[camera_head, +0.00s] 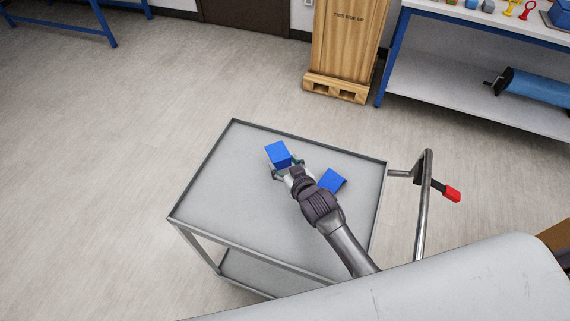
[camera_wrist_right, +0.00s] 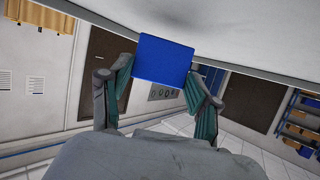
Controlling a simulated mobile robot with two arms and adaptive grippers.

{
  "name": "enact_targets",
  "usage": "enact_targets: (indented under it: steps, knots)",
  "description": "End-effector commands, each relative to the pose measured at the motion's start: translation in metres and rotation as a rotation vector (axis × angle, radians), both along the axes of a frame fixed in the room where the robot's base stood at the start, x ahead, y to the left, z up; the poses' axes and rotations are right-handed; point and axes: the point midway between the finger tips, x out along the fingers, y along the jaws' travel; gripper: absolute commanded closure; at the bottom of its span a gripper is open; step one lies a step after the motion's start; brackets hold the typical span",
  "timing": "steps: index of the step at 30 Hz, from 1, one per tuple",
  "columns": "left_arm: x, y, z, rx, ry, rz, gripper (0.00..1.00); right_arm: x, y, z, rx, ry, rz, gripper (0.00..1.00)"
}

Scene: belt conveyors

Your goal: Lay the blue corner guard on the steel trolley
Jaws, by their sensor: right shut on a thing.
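A blue corner guard (camera_head: 278,154) is held in my right gripper (camera_head: 286,170), over the far middle part of the steel trolley (camera_head: 225,190). In the right wrist view, the blue guard (camera_wrist_right: 163,62) shows as a flat face between the two fingers of my right gripper (camera_wrist_right: 160,90). A grey surface lies behind its upper edge there; I cannot tell whether the guard touches the trolley top. A second blue angled piece (camera_head: 332,180) lies on the trolley top, to the right of my right gripper. My left gripper is not in view.
The trolley's left and front top is clear, inside a low raised rim. A wooden crate (camera_head: 345,45) and a blue-framed shelf table (camera_head: 470,80) stand beyond.

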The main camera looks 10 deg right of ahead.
Motion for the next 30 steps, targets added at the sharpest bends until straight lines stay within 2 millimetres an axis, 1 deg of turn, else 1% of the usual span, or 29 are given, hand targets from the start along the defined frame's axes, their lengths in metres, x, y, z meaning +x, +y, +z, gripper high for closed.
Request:
enact_targets:
  steps: [5,8,9,13,23,26,27,30]
  knots:
    - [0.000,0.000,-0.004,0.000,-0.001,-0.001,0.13,0.000,0.000,-0.006,0.000,-0.001,0.000,0.65]
    - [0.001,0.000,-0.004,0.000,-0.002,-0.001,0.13,0.000,0.000,-0.005,0.000,-0.002,0.000,0.65]
    - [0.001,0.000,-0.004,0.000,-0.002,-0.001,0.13,0.000,0.000,-0.006,0.000,-0.002,0.000,0.35]
    - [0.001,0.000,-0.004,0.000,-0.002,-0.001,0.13,0.000,0.000,-0.006,0.000,-0.001,0.000,0.13]
    - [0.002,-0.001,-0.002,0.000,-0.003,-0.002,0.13,0.000,0.000,-0.004,0.001,-0.001,0.000,0.13]
    - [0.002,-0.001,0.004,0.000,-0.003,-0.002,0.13,0.000,0.000,0.005,0.000,-0.001,0.000,0.13]
    - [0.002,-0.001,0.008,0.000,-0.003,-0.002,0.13,0.000,0.000,0.011,0.000,-0.002,0.000,0.13]
    - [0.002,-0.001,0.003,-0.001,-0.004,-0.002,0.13,-0.015,-0.003,0.011,0.001,0.000,0.000,0.13]
